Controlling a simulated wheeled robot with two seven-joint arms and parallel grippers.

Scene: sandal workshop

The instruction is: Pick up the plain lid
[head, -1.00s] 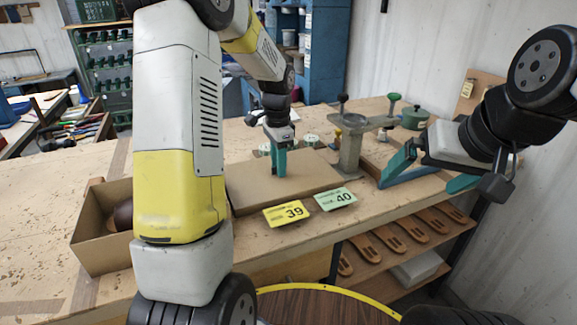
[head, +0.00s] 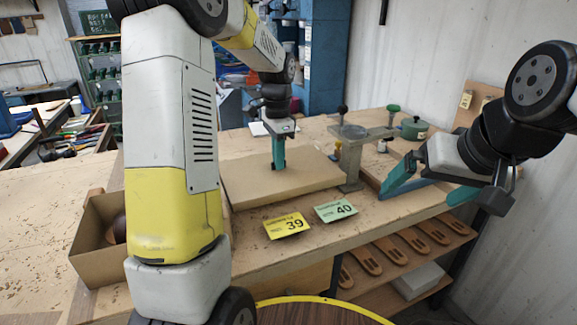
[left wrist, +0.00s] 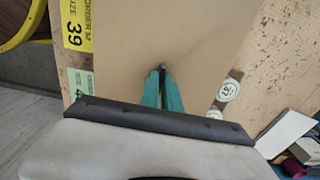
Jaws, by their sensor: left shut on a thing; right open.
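The plain lid (head: 310,176) is a flat brown cardboard rectangle in the middle of the head view. It appears slightly raised above the bench and roughly level. My left gripper (head: 278,166) points down at its middle, with its green fingers shut on a small dark part there. In the left wrist view the lid (left wrist: 125,40) fills the middle, and the fingertips (left wrist: 162,72) meet at that dark part. What lies under the lid is hidden. My right gripper (head: 426,188) is open and empty at the right, over the bench's right end.
A yellow card marked 39 (head: 286,225) and a green card marked 40 (head: 335,210) lie in front of the lid. A grey stand (head: 350,160) is close to its right. An open cardboard box (head: 95,245) is at the left.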

